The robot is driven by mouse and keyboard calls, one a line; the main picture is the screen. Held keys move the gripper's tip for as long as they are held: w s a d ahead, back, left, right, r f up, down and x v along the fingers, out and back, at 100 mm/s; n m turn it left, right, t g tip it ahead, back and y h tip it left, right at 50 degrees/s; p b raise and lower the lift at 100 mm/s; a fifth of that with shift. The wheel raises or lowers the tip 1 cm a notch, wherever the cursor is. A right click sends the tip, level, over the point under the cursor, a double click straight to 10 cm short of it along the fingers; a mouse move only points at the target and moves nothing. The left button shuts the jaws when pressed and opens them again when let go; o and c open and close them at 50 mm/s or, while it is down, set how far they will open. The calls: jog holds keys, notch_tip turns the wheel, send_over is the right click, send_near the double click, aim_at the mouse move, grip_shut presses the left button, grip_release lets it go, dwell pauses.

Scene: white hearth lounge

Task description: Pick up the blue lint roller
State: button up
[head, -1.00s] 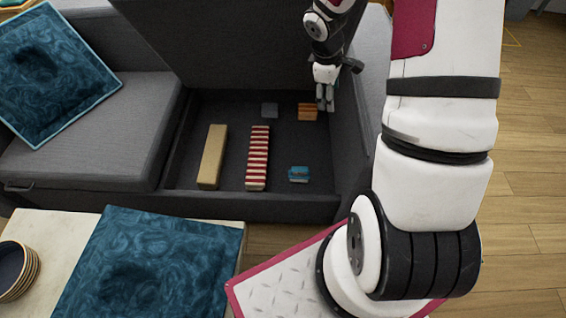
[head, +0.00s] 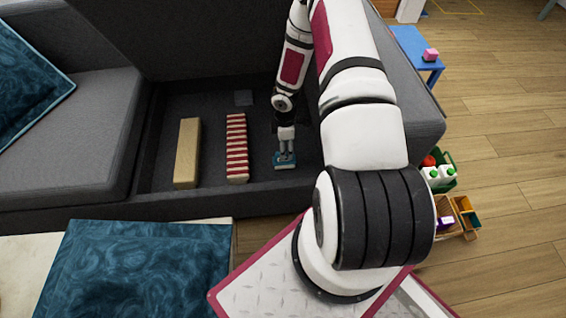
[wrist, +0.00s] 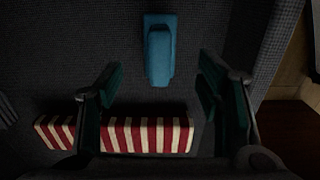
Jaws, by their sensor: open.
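The blue lint roller (head: 284,166) lies on the dark floor of the sofa's open storage box (head: 205,103), near its front right. In the wrist view the lint roller (wrist: 159,50) lies ahead of the fingertips, centred between their lines. My gripper (head: 285,152) points down at the roller in the head view and covers part of it. In the wrist view my gripper (wrist: 160,80) is open, with nothing between its fingers. Whether a finger touches the roller I cannot tell.
A red-and-white striped block (head: 236,148) lies left of the roller; in the wrist view it passes below the fingers. The box's front wall (head: 215,202) is close by.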

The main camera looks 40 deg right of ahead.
notch_tip(320, 180, down, 9)
jog(key=b, duration=0.3)
jog(key=shift+w, duration=0.15)
jog(key=shift+a, duration=0.1)
jog(key=c, duration=1.4)
jog(key=shift+r, duration=0.1)
notch_tip(320, 180, up, 10)
jog(key=p, duration=0.3)
